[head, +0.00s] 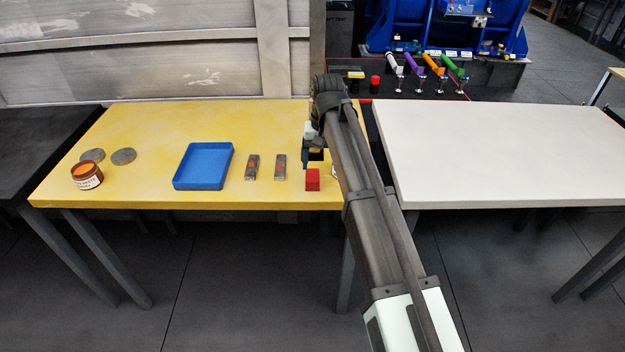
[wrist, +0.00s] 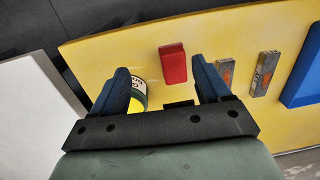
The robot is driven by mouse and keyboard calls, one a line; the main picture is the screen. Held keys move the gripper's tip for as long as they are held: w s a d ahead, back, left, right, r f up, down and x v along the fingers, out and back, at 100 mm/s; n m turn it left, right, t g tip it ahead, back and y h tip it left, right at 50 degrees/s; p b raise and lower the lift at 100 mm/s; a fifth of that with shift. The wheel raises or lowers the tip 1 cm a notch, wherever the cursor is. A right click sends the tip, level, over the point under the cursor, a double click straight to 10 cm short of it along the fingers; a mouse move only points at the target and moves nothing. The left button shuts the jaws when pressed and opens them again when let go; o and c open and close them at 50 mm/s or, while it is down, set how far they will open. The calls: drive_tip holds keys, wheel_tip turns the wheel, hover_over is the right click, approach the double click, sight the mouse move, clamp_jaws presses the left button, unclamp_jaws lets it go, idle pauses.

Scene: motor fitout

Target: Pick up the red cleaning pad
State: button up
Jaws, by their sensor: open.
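The red cleaning pad (head: 312,179) is a small red block on the yellow table, near its front edge and right end. In the wrist view the red pad (wrist: 173,63) lies beyond the fingertips, between their two lines and apart from both. My gripper (wrist: 160,82) is open, with nothing between its dark blue fingers. In the head view my gripper (head: 313,157) is partly hidden by my arm and hangs just behind the pad. Whether it is above the pad's height is hard to tell.
A round can (wrist: 139,96) stands close to the left finger. Two grey metal bars (head: 265,167), a blue tray (head: 204,166), an orange-topped jar (head: 87,176) and two grey discs (head: 108,156) lie left on the yellow table (head: 250,120). The white table (head: 500,150) is bare.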

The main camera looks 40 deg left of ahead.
wheel_tip(320, 180, up, 5)
hover_over(313, 174)
drive_tip(key=shift+t, duration=0.4)
drive_tip(key=shift+f, duration=6.8)
drive_tip(key=c, duration=1.1)
drive_tip(key=shift+c, duration=0.2)
drive_tip(key=shift+r, duration=0.1)
wheel_tip(313, 174, up, 10)
drive_tip(key=shift+f, duration=0.1)
